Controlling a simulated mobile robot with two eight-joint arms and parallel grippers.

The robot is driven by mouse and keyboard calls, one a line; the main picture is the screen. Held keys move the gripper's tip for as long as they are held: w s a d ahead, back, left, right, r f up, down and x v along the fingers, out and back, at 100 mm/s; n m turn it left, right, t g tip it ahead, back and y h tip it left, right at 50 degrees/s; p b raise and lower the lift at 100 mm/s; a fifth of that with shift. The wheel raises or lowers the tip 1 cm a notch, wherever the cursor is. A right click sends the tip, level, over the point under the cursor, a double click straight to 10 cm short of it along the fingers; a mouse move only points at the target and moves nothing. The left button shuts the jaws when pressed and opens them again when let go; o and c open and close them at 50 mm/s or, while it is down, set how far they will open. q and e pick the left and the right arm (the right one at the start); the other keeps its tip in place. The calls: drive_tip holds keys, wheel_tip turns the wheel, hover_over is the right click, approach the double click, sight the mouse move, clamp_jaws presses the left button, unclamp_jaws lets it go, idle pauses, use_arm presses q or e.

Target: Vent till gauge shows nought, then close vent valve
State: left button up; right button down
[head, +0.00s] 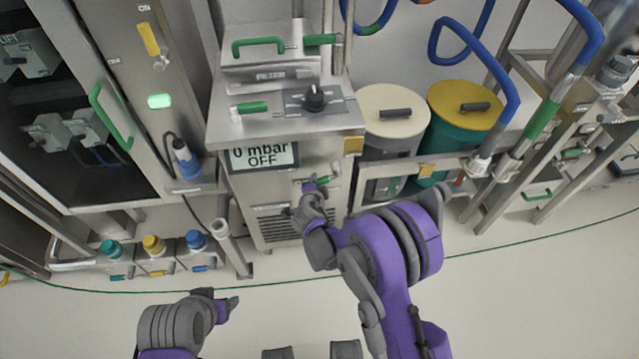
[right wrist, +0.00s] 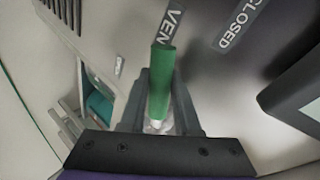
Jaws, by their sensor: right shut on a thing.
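The gauge display (head: 262,156) on the front of the steel unit reads "0 mbar OFF". The vent valve's green handle (head: 322,182) is on the front panel to the right of the display. My right gripper (head: 311,187) is at this handle and shut on it. In the right wrist view the green handle (right wrist: 161,85) stands between the fingers and points toward a partly covered "VEN…" label (right wrist: 172,22). A "CLOSED" label (right wrist: 241,22) is to the right of that. My left gripper (head: 230,304) is low in the head view, away from the unit; its finger opening is unclear.
A black knob (head: 314,98) and another green handle (head: 252,107) are on the unit's top. Cream-lidded (head: 394,110) and yellow-lidded (head: 465,106) bins stand to the right. A cabinet with a green handle (head: 109,117) is at left. The floor in front is clear except a thin green line.

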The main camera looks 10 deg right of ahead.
drive_tip(key=shift+a+r+m+y, duration=0.25)
drive_tip(key=shift+r+m+y, duration=0.85)
drive_tip(key=shift+r+y, duration=0.2)
drive_tip(key=shift+p, duration=0.3)
drive_tip(key=c, duration=0.9)
unclamp_jaws()
drive_tip(key=p+v, duration=0.1)
drive_tip(key=v, duration=1)
drive_tip(key=shift+w, duration=0.1)
